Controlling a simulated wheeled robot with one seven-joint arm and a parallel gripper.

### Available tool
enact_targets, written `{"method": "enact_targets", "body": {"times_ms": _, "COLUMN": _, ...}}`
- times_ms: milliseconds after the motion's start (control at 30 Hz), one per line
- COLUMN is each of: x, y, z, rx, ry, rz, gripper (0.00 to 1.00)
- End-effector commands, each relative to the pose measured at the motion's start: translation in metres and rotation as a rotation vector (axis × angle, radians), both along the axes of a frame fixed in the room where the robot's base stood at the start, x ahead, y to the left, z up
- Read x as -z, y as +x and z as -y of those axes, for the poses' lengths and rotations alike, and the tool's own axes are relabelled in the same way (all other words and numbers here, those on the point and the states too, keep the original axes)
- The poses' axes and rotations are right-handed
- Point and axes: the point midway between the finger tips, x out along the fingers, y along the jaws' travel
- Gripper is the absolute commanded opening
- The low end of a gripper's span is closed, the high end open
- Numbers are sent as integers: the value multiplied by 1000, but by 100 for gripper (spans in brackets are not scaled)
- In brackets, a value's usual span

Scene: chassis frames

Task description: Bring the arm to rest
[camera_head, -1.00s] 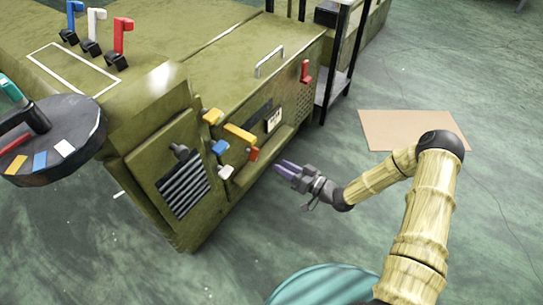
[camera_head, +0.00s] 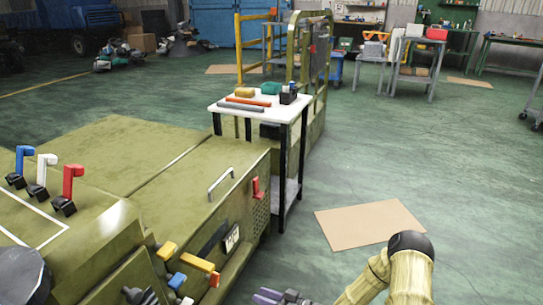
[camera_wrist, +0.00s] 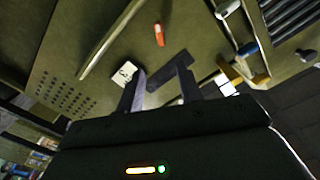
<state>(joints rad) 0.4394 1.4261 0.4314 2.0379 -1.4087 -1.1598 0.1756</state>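My gripper (camera_head: 268,297) is at the bottom edge of the head view, mostly cut off, with purple fingers pointing left. My bamboo-look arm is at the lower right, bent at a black joint. In the wrist view my gripper (camera_wrist: 160,78) has its two fingers apart, with nothing seen held between them. The fingers face the olive-green machine (camera_head: 190,185), which also fills much of the wrist view (camera_wrist: 105,75). A white label (camera_wrist: 124,73) and a red handle (camera_wrist: 159,35) show on its panel. Whether the fingertips touch the panel cannot be told.
The machine front has yellow knobs (camera_head: 198,262), a blue knob (camera_head: 177,281) and a red handle (camera_head: 257,190). Blue, white and red levers (camera_head: 68,188) stand on top. A white-topped table (camera_head: 255,112) stands behind it. A cardboard sheet (camera_head: 370,225) lies on open floor at right.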

Motion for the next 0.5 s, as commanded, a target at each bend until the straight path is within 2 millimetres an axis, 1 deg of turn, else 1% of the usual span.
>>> {"method": "enact_targets", "body": {"times_ms": 167, "x": -8, "y": 10, "z": 7, "rx": 8, "ry": -145, "rz": -19, "gripper": 36}}
{"method": "enact_targets", "body": {"times_ms": 267, "x": -15, "y": 18, "z": 18, "rx": 24, "ry": -288, "rz": -41, "gripper": 36}}
{"method": "enact_targets", "body": {"times_ms": 367, "x": -25, "y": 26, "z": 33, "rx": 52, "ry": -439, "rz": -71, "gripper": 36}}
{"method": "enact_targets", "body": {"times_ms": 500, "x": -44, "y": 32, "z": 59, "rx": 107, "ry": -634, "rz": -122, "gripper": 36}}
